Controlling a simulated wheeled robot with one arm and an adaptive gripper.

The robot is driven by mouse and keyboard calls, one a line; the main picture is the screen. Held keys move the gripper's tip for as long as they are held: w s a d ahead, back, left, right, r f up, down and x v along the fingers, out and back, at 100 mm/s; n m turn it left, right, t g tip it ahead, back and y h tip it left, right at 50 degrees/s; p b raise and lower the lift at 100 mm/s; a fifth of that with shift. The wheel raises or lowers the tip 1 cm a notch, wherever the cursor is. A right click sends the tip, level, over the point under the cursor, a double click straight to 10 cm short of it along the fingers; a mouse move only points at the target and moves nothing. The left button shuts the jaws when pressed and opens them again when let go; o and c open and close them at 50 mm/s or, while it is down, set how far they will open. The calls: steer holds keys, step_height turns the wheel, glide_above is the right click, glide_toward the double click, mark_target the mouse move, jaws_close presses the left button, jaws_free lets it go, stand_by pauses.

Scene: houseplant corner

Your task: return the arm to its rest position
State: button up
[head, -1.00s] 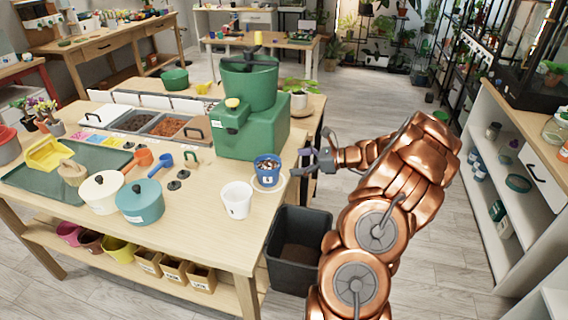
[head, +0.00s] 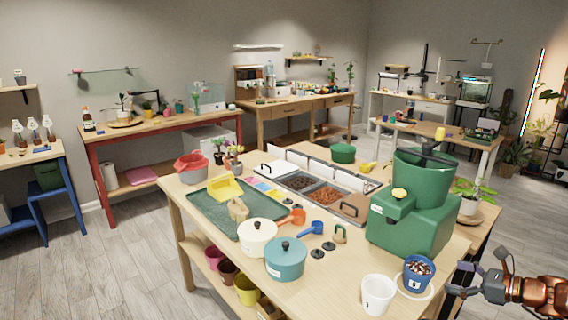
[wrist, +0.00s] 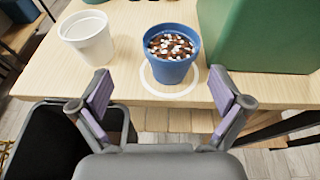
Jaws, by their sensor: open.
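My gripper (head: 468,279) is at the lower right of the head view, beside the right edge of the wooden worktable (head: 330,290). In the wrist view my gripper (wrist: 165,105) is open, with nothing between its fingers. Ahead of it, a blue pot (wrist: 172,55) with brown and white mix stands in a white ring on the table. The blue pot also shows in the head view (head: 418,275), apart from the fingers. Most of my copper arm is outside the head view.
A white pot (wrist: 88,38) stands left of the blue pot. The green machine (head: 405,225) stands behind it. A black bin (wrist: 55,140) is below the table edge. Teal (head: 286,262) and cream (head: 257,238) lidded pots stand on the table. Open floor lies at the left.

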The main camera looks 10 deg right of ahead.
steer(key=s+a+r+n+g, duration=0.25)
steer(key=a+n, duration=0.25)
steer(key=a, duration=0.5)
steer(key=s+a+r+n+g+y, duration=0.15)
steer(key=a+n+g, duration=0.25)
steer(key=a, duration=0.6)
steer(key=s+a+r+n+g+h, duration=0.1)
steer(key=s+a+r+n+g, duration=0.3)
steer(key=a, duration=0.7)
steer(key=s+a+f+n+g+h, duration=0.1)
steer(key=s+a+n+h, duration=0.1)
steer(key=s+a+n, duration=0.3)
steer(key=s+a+n+g+h, duration=0.1)
steer(key=s+n+g+h, duration=0.15)
steer(key=s, duration=0.45)
steer(key=s+d+f+n+h+p, duration=0.1)
steer(key=s+d+n+h, duration=0.2)
steer(key=s+n, duration=0.4)
steer(key=shift+s+d+n+t+h, duration=0.3)
steer(key=shift+s+h, duration=0.5)
steer(key=shift+s, duration=1.95)
steer(key=shift+a, duration=0.1)
